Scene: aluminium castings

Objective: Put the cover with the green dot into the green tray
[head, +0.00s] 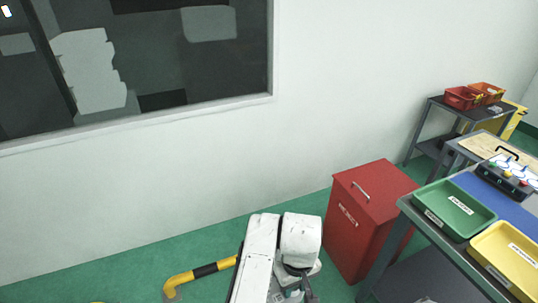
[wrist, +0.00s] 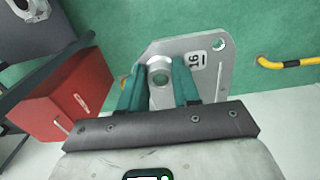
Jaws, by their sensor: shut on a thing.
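In the wrist view my gripper (wrist: 159,75) has teal fingers shut on a flat silver metal cover (wrist: 209,82). The cover has a raised round boss with a hole between the fingers, a corner hole and a white label reading 16. No green dot shows on the visible part of it. The green tray (head: 455,209) stands on the table at the right in the head view, with a white label on its front; it looks empty. In the head view my arm is at the bottom middle, well left of the tray, and the held cover is not clearly visible.
A yellow tray (head: 508,256) sits beside the green tray. Behind them are a blue mat (head: 512,208) and a dark control box (head: 506,179). A red cabinet (head: 365,215) stands between my arm and the table. A yellow-black rail (head: 205,270) is low on the left.

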